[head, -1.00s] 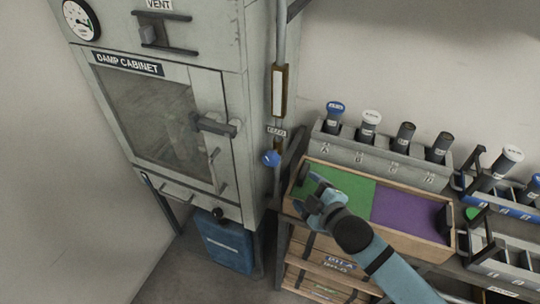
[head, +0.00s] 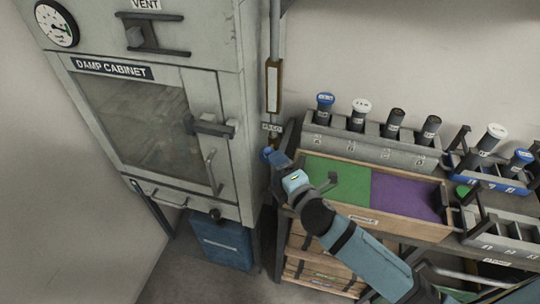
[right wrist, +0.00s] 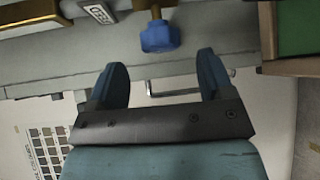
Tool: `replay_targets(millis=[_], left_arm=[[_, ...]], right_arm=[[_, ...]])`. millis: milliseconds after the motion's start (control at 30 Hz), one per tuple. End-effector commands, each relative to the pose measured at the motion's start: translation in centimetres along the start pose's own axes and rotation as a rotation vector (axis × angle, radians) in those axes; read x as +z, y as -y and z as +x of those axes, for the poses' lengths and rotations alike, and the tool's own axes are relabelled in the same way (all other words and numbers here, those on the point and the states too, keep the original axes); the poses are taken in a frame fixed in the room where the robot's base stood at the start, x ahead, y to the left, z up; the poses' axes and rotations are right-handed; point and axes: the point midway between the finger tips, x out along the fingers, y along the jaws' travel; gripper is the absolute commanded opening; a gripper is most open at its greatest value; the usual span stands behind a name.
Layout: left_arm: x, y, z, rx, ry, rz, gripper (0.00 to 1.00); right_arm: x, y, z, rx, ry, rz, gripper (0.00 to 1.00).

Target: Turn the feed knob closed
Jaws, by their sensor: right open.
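The feed knob (head: 267,153) is a small blue knob on the pipe beside the damp cabinet, under the feed label (head: 271,127). In the right wrist view the blue knob (right wrist: 160,38) hangs on a brass stem, ahead of the gap between my fingers. My right gripper (right wrist: 162,76) is open, with nothing between its fingers, and the knob lies just beyond the fingertips. In the head view my right gripper (head: 278,168) is close by the knob and partly overlaps it. My left gripper is not in view.
The damp cabinet (head: 215,90) stands left of the knob, with a handle on its door. A wooden tray (head: 400,235) with green and purple sections lies to the right, under my arm. A rack of dark tubes (head: 340,140) stands behind it. A blue container (head: 222,243) sits below the cabinet.

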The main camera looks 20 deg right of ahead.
Motion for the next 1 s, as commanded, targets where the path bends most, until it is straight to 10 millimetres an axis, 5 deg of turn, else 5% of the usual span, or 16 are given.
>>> replay_targets(millis=[300,667,900,1000], left_arm=[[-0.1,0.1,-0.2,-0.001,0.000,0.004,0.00],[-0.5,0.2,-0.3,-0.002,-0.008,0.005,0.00],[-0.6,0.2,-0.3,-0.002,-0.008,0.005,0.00],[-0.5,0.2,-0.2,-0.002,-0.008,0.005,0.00]], right_arm=[[0.0,0.0,4.6,-0.001,0.001,0.001,0.74],[0.0,0.0,5.2,-0.001,0.000,0.001,0.74],[0.0,0.0,5.2,-0.001,0.000,0.002,0.26],[0.0,0.1,5.2,0.000,0.000,0.002,0.25]])
